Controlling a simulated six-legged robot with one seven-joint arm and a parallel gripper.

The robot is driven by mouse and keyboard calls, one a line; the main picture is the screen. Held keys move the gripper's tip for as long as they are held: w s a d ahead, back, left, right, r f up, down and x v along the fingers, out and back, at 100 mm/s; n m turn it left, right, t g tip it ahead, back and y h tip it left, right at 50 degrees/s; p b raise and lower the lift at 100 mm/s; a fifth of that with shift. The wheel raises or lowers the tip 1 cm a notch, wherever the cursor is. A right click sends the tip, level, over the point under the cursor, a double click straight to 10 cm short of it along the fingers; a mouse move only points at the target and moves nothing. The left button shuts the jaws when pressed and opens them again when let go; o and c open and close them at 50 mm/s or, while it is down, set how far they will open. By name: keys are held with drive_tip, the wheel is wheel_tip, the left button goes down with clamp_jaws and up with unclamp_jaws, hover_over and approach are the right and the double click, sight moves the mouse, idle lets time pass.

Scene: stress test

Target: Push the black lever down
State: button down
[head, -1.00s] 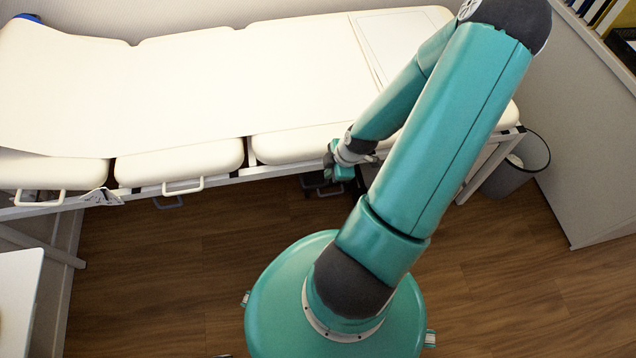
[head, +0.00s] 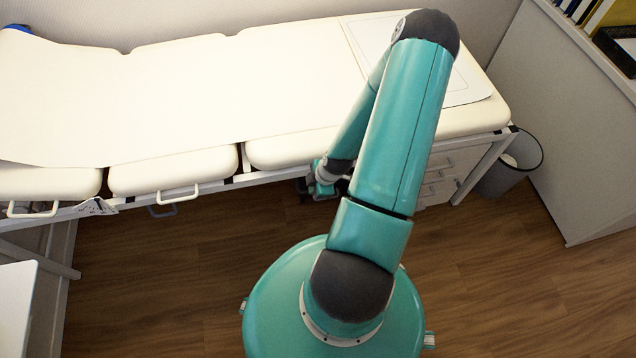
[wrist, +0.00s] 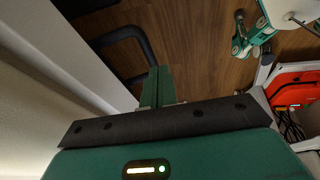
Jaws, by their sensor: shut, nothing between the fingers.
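In the wrist view a black looped bar (wrist: 128,36), which looks like the black lever, sticks out from under a pale frame beam over the wood floor. My gripper (wrist: 162,72) is shut and empty, and its green fingers point at the near right end of the loop. They look close to it or touching; I cannot tell which. In the head view my gripper (head: 322,188) is small and partly hidden by my arm, at the front edge of the cream examination couch (head: 200,100). The lever is not clear in that view.
White handles (head: 180,191) stick out along the couch's front. A white drawer unit (head: 437,180) and a grey bin (head: 512,162) stand at its right end. In the wrist view a red case (wrist: 292,88) with black cables lies at the right.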

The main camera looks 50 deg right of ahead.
drive_tip(key=shift+w+d+f, duration=0.2)
drive_tip(key=shift+w+f, duration=0.05)
drive_tip(key=shift+f, duration=0.35)
drive_tip(key=shift+w+d+f, duration=0.2)
drive_tip(key=shift+w+f, duration=0.05)
drive_tip(key=shift+f, duration=0.35)
wheel_tip(320, 180, down, 6)
drive_tip(key=n+t+h, duration=0.1)
drive_tip(key=t+h, duration=0.2)
drive_tip(key=t, duration=0.3)
drive_tip(key=shift+w+d+h, duration=0.3)
drive_tip(key=shift+w, duration=0.15)
drive_tip(key=shift+w+d+f, duration=0.1)
drive_tip(key=shift+w+f, duration=0.05)
drive_tip(key=shift+w, duration=0.05)
